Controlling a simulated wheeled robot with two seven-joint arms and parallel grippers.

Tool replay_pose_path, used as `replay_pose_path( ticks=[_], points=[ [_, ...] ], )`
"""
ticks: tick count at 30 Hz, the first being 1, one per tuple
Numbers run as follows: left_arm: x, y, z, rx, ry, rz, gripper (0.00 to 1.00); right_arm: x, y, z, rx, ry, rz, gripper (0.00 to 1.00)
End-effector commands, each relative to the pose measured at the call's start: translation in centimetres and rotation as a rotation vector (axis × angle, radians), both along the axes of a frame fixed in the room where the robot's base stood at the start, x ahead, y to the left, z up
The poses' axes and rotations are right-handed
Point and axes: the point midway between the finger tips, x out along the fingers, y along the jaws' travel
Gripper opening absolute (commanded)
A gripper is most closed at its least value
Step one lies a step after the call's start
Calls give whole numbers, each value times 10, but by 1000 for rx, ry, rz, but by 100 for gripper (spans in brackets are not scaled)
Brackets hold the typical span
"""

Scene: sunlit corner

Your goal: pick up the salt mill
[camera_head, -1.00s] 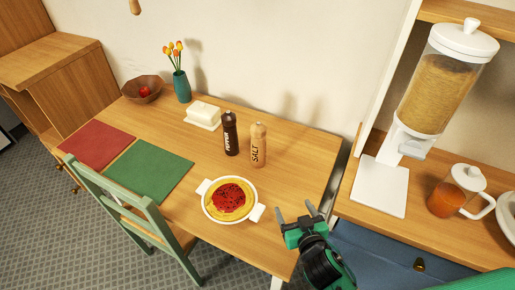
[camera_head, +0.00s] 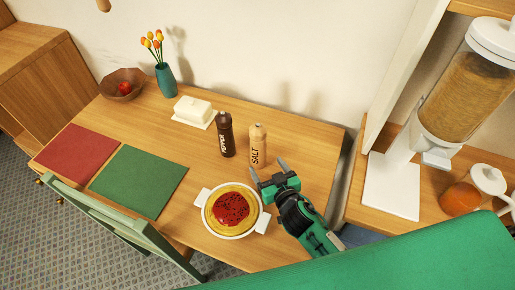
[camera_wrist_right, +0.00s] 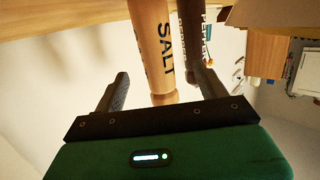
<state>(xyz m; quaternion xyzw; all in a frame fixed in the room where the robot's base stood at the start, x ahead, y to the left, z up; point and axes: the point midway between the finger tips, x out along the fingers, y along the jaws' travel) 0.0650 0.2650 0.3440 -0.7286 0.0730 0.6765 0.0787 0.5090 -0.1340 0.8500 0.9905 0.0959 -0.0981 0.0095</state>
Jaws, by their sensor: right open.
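The salt mill (camera_head: 258,147) is a light wooden cylinder marked SALT, upright on the wooden table (camera_head: 300,140). The dark pepper mill (camera_head: 225,135) stands just to its left. My right gripper (camera_head: 268,171) is open and empty, just in front of the salt mill in the head view. In the right wrist view the salt mill (camera_wrist_right: 153,45) shows beyond and between the open fingers of the gripper (camera_wrist_right: 160,88), and the pepper mill (camera_wrist_right: 190,35) is behind the right finger. I see no contact with the salt mill. My left gripper is not in view.
A butter dish (camera_head: 193,112), vase (camera_head: 166,80) and fruit bowl (camera_head: 122,86) stand further left. A cereal dispenser (camera_head: 450,90) and jug (camera_head: 465,195) stand on the right counter. The table right of the salt mill is clear.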

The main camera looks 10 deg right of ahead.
Motion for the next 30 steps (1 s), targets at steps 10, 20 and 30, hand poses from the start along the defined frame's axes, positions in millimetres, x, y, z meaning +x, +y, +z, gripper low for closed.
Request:
replay_pose_path(
  ticks=[10, 20, 30],
  points=[
    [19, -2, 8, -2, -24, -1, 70, 38, 7, -7, -1, -1, -1, 74],
    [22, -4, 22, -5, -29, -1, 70, 71, 8, -9, -2, -1, 0, 74],
    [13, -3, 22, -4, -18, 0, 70, 90, 12, -17, 0, 0, 0, 74]
  ],
)
